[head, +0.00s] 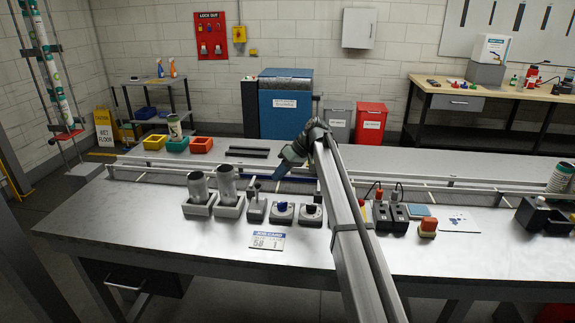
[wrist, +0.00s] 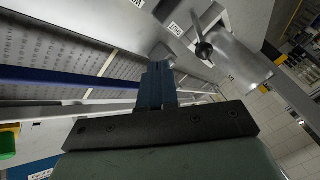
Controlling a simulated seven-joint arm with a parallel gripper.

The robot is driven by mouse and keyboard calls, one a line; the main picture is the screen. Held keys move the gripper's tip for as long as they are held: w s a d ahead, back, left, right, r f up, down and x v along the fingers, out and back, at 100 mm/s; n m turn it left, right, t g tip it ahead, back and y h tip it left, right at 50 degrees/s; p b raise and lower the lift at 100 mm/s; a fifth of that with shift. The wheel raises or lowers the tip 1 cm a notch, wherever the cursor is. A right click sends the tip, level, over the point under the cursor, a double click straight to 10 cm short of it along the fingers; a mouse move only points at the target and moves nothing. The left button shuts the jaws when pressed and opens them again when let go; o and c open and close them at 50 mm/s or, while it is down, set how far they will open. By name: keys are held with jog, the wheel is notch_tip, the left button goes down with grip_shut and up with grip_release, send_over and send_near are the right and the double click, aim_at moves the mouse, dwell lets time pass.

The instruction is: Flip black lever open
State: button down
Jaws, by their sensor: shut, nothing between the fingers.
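A black lever (wrist: 203,46) with a round knob shows in the wrist view, on a grey metal housing at the upper right. My gripper (wrist: 158,75) has its blue fingers together with nothing between them. The fingertips are apart from the lever, to its lower left in that view. In the head view my gripper (head: 283,174) hangs above the back of the metal table, behind the row of small devices. I cannot pick out the lever clearly in the head view, where it is small or hidden.
The metal table (head: 150,225) carries two metal cans (head: 228,182) in holders, small control units with a blue knob (head: 282,206), a job card (head: 267,240) and a red-topped button box (head: 428,227). A rail (head: 150,165) runs along the back. The table's left front is clear.

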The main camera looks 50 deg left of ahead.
jog(key=shift+s+a+f, duration=0.1)
jog(key=shift+s+f, duration=0.05)
jog(key=shift+s, duration=2.05)
jog(key=shift+s+d+t+y, duration=0.2)
jog(key=shift+t+y, duration=0.1)
jog(key=shift+s+d+r+n, duration=0.15)
jog(key=shift+d+r+n, duration=0.05)
jog(key=shift+r+n, duration=0.1)
jog(key=s+d+n+t+y, duration=0.2)
jog(key=s+d+t+y, duration=0.2)
jog(key=y, duration=0.1)
jog(key=shift+s+d+r+n, duration=0.15)
jog(key=shift+s+r+n, duration=0.05)
jog(key=shift+n, duration=0.1)
jog(key=shift+r, duration=0.85)
